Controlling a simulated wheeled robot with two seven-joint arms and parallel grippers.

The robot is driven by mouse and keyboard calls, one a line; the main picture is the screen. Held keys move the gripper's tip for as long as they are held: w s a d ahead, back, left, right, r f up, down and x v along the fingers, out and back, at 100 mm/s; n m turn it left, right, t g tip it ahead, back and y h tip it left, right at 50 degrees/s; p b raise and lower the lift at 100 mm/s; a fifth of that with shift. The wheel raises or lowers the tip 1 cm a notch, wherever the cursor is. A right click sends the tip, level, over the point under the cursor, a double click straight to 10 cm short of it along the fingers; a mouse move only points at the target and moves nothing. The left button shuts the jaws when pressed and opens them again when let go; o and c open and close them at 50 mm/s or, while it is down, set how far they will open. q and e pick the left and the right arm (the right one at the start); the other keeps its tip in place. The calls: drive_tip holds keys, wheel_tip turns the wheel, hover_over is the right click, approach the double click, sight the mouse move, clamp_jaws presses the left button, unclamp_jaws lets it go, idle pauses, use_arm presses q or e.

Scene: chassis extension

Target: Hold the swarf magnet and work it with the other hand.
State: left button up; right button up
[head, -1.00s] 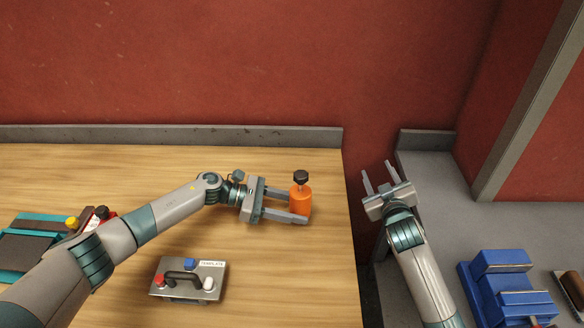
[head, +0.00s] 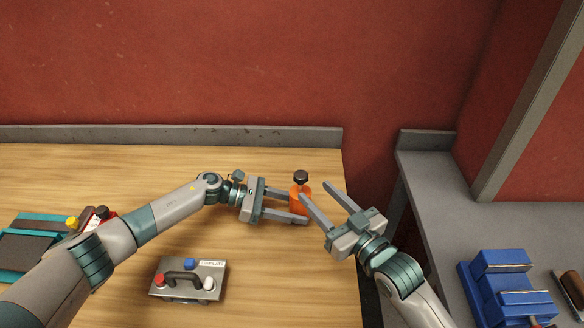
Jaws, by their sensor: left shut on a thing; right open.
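The swarf magnet is an orange cylinder (head: 296,203) with a black knob (head: 301,177) on top, upright near the right end of the wooden bench. My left gripper (head: 296,206) is shut on the orange body from the left. My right gripper (head: 315,190) is open, to the right of the magnet, with its fingers pointing up and left. One right finger overlaps the orange body in the picture and partly hides it. I cannot tell whether that finger touches it.
A grey metal box (head: 188,280) with a black handle and coloured buttons lies on the wooden bench (head: 270,290). A teal tray (head: 35,245) is at the far left. A blue vise-like block (head: 505,285) stands on the grey bench (head: 435,235). A gap separates the benches.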

drive_tip(key=shift+w, duration=0.1)
drive_tip(key=x, duration=1.2)
drive_tip(key=shift+f, duration=0.1)
drive_tip(key=shift+c, duration=0.7)
